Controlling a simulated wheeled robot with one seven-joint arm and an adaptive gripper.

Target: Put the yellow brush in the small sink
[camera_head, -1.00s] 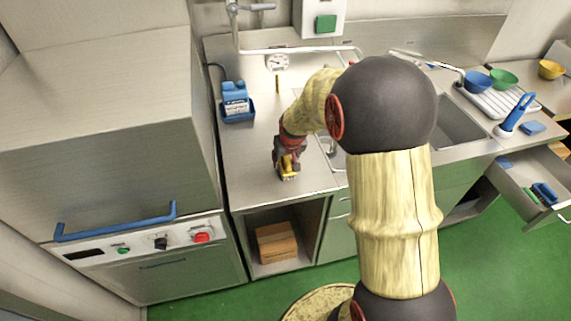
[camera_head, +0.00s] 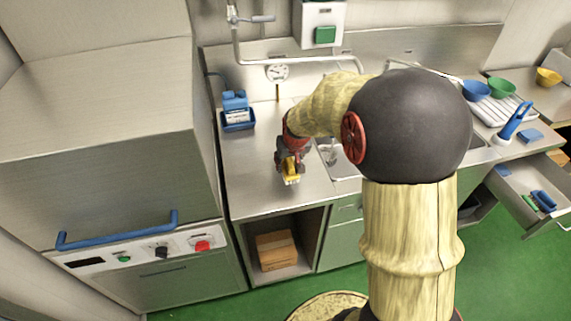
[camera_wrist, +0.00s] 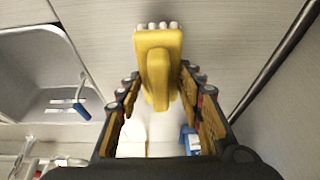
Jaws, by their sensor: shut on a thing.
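The yellow brush (camera_wrist: 158,62) is between my gripper's two fingers in the wrist view, its white bristles pointing to the top of that picture. My gripper (camera_head: 291,168) is shut on it. In the head view the brush (camera_head: 291,179) shows just below the fingers, over the steel counter left of the small sink. Whether it touches the counter is unclear. The small sink (camera_head: 340,160) is partly hidden behind my arm. In the wrist view a sink basin (camera_wrist: 40,75) lies to the left, apart from the brush.
A blue caddy (camera_head: 238,118) stands at the counter's back left. Bowls, a drying rack and a blue brush (camera_head: 513,121) are at the right. A drawer (camera_head: 525,185) stands open there. A tall steel machine (camera_head: 110,130) borders the counter on the left.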

